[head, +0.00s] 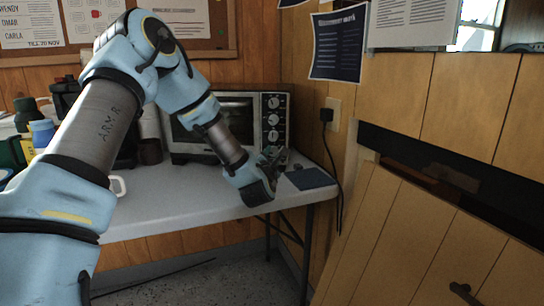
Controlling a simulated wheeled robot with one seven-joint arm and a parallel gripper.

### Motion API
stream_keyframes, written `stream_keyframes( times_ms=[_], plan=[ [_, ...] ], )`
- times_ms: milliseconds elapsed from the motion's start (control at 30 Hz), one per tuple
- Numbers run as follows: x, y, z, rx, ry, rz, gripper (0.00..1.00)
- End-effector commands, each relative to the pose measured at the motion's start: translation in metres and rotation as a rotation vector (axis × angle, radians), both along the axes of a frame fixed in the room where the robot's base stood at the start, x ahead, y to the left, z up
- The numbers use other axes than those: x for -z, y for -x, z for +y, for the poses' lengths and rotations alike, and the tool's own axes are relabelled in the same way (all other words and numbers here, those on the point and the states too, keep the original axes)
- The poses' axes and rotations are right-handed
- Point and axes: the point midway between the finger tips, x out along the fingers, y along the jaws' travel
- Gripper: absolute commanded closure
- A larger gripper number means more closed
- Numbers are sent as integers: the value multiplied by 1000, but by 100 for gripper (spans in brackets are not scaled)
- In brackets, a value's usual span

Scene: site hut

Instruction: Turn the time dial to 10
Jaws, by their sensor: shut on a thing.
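The toaster oven (222,120) stands at the back of the white table, with a dark control panel down its right side. Three round dials show on the panel: an upper dial (273,102), a second (273,119) and a third (273,137). Their markings are too small to read. My gripper (271,160) is at the bottom of the panel, below the third dial, reaching in from the front left. It is shut on what appears to be the lowest dial, the time dial, which it hides. The dial's pointer and setting cannot be seen.
The white table (185,195) has free room in front of the oven. A dark flat pad (309,179) lies at its right end. A mug (118,186) and several bottles crowd the left. A plug and cord (326,116) hang on the right wall.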

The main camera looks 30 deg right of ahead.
Motion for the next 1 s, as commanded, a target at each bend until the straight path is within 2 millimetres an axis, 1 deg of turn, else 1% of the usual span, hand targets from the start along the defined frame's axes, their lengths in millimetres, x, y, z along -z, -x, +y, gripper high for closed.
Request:
stream_keyframes(
  times_ms=[33,167,200,667,867,1000],
  plan=[
    [0,0,0,1,0,1,84],
    [0,0,0,1,0,1,99],
    [0,0,0,1,0,1,100],
    [1,0,0,1,-34,-25,100],
    [2,1,-1,2,-123,-92,100],
    [3,1,-1,1,-219,-162,100]
  ],
)
